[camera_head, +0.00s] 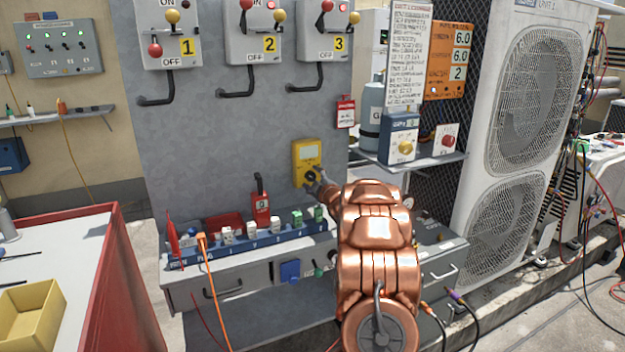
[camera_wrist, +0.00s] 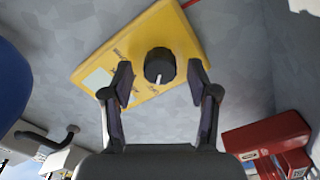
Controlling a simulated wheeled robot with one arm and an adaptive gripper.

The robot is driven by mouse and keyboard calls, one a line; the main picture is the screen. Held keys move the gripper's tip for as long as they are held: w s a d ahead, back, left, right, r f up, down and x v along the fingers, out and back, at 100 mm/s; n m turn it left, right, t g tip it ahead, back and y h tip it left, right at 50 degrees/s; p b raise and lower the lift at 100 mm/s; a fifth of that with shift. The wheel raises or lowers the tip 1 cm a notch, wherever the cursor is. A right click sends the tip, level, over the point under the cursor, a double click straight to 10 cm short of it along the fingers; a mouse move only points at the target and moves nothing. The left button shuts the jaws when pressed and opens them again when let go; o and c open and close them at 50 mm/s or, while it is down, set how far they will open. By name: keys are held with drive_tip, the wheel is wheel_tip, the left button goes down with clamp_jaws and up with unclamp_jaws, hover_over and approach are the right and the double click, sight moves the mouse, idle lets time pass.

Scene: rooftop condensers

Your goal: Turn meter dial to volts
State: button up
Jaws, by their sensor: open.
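The yellow meter (camera_head: 307,150) is fixed on the grey panel above the bench in the head view, with a pale display at its top. In the wrist view the meter (camera_wrist: 180,38) fills the upper middle, tilted in the picture. Its black round dial (camera_wrist: 159,66) has a white pointer mark. My gripper (camera_wrist: 160,84) is open, one finger on each side of the dial, with visible gaps to it. In the head view my gripper (camera_head: 311,178) is at the meter's lower part and hides much of the dial. The dial's labels are too small to read surely.
A red lockout box (camera_head: 261,208) and a blue rack (camera_head: 250,246) of small blocks stand below the meter. Numbered lever switches (camera_head: 252,45) are above. A shelf (camera_head: 420,160) with a knobbed box (camera_head: 404,142) is at the right.

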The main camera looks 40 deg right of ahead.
drive_tip(key=shift+w, duration=0.1)
drive_tip(key=shift+c, duration=0.5)
clamp_jaws()
drive_tip(key=shift+m+p, duration=0.3)
drive_tip(key=m+p, duration=0.4)
drive_tip(key=shift+r, duration=0.25)
drive_tip(key=m+p, duration=0.3)
drive_tip(key=m, duration=0.1)
drive_tip(key=shift+d+f, duration=0.1)
drive_tip(key=shift+f, duration=0.05)
idle(0.3)
